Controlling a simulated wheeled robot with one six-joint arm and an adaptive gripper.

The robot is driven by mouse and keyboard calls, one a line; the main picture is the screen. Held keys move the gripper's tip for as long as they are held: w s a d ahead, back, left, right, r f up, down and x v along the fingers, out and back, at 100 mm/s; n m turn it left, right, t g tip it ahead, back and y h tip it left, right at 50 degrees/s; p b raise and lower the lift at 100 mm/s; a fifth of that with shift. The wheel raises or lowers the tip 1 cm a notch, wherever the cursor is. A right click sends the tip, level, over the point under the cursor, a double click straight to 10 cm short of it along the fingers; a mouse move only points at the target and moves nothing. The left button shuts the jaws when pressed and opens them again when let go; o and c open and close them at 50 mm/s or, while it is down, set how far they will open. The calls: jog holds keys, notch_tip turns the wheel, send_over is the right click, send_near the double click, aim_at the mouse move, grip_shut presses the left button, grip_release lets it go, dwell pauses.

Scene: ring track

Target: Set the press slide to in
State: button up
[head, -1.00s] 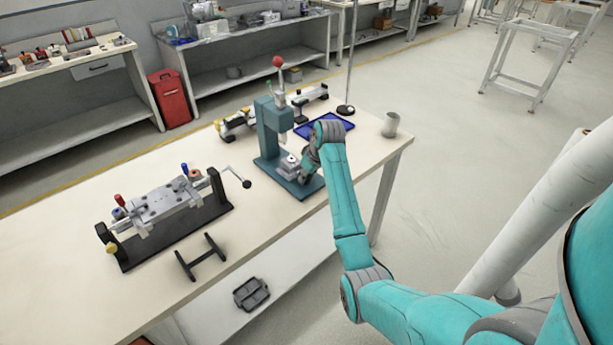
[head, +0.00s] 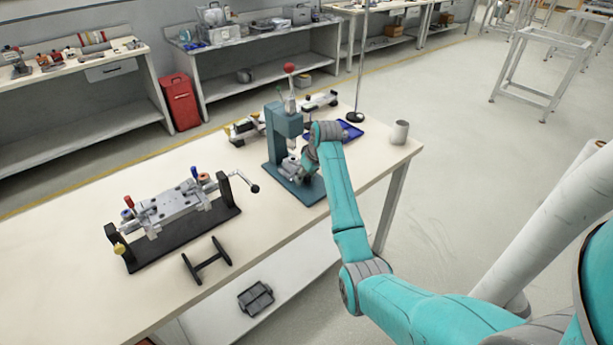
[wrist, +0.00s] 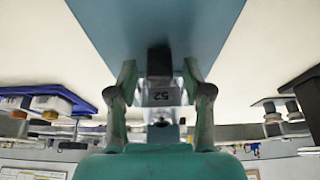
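The teal press (head: 283,132), with a red-knobbed lever, stands on the bench. Its slide (head: 291,165), a grey metal block, sits low on the press base. My gripper (head: 307,166) is down at the front of the slide, partly hidden by my wrist. How far in the slide sits is hard to tell.
A clamp fixture with a crank (head: 180,210) and a black H-shaped stand (head: 206,260) are to the left. A blue tray (head: 350,131) and a grey cup (head: 400,132) are to the right. The bench top (head: 250,240) in front of the press is clear.

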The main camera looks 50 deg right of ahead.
jog(key=v, duration=1.2)
dwell(0.6)
